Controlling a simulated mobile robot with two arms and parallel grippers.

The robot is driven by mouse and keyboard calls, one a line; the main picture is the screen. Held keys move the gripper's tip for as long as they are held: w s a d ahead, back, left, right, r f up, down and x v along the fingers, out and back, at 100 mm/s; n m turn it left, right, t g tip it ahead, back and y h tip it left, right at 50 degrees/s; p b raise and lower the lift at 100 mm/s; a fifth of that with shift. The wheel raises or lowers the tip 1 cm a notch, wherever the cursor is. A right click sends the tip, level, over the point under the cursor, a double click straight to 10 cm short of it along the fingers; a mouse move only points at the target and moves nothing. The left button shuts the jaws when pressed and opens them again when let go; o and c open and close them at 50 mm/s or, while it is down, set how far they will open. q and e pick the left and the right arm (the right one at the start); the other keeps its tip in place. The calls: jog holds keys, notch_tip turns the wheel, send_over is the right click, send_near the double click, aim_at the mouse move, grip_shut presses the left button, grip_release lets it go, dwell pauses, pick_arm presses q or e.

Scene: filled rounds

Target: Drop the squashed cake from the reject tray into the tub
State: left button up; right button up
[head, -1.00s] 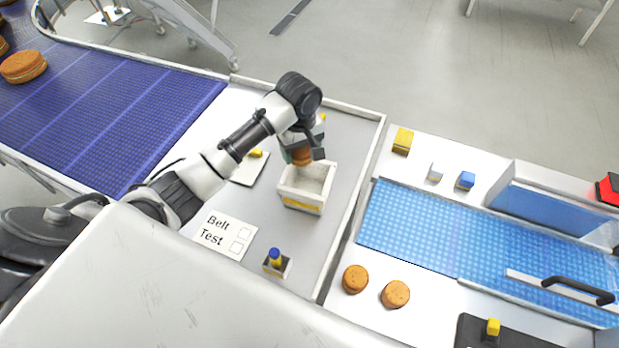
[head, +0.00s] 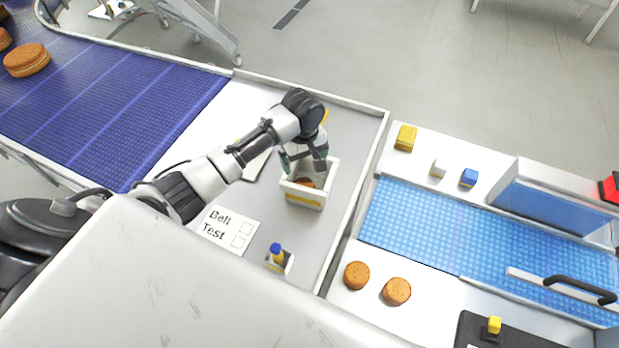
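The tub (head: 305,198) is a small white box with a yellow label, on the grey worktop in the middle of the head view. A brown cake (head: 306,182) lies inside the tub, partly hidden by its walls and my gripper. My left gripper (head: 303,166) is just above the tub with its fingers apart and nothing between them. The reject tray cannot be made out for certain; a white piece (head: 254,165) shows partly behind my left arm. My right gripper is not in view.
A "Belt Test" card (head: 228,231) and a small holder with a blue-topped yellow item (head: 278,257) are near the tub. Two round cakes (head: 396,291) sit on the white surface to the right, by a blue belt (head: 420,228). A purple belt (head: 110,120) with cakes is at left.

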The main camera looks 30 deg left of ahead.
pick_arm(q)
notch_tip(320, 180, up, 11)
jog(key=b, duration=0.1)
jog(key=shift+b, duration=0.4)
jog(key=shift+f, duration=0.1)
dwell(0.5)
